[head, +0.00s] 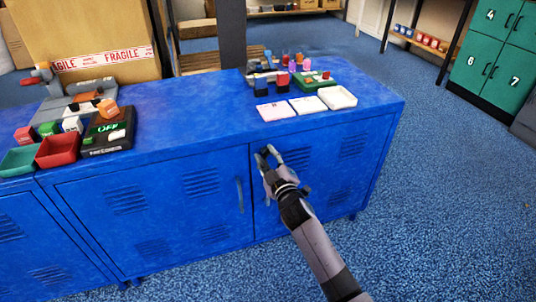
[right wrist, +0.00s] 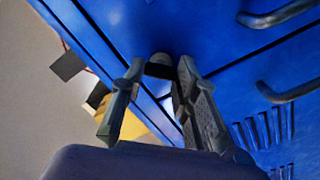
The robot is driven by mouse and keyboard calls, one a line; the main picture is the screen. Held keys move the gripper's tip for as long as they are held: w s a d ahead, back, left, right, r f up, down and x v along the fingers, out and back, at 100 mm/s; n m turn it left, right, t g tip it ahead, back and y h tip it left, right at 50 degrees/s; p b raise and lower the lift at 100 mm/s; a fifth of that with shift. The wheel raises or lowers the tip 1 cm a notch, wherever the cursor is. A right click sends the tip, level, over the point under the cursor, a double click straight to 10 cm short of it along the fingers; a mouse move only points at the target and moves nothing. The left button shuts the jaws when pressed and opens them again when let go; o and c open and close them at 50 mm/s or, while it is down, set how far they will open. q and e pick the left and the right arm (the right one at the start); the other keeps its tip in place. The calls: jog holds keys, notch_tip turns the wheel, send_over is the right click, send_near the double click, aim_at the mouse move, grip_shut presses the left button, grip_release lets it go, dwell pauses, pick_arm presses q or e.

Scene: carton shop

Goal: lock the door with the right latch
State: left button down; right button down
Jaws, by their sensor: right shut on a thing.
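The blue cabinet has a left door (head: 150,205) and a right door (head: 325,170) that meet at a seam. Both doors look closed in the head view. My right gripper (head: 268,153) is at the top of the right door, close to the seam. In the right wrist view my right gripper (right wrist: 160,76) has its two fingers shut on a small dark latch knob (right wrist: 160,63), one finger on each side. In the head view the fingers hide the latch, and its turn cannot be told. My left gripper is not in view.
Door handles stick out below the gripper: the left door's handle (head: 240,195), and two handles in the right wrist view (right wrist: 275,14). The cabinet top holds white cards (head: 277,111), a white tray (head: 338,97), a red tray (head: 57,150) and small blocks. The blue floor at right is clear.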

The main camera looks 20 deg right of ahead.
jog(key=n, duration=0.4)
jog(key=shift+f+n, duration=0.1)
jog(key=shift+n, duration=0.2)
jog(key=n, duration=0.4)
jog(key=shift+f, duration=0.1)
jog(key=shift+a+n, duration=0.1)
jog(key=shift+n, duration=0.2)
jog(key=c, duration=1.2)
grip_release()
jog(key=shift+c, duration=0.2)
jog(key=shift+s, duration=0.1)
jog(key=s, duration=1.2)
jog(key=shift+d, duration=0.25)
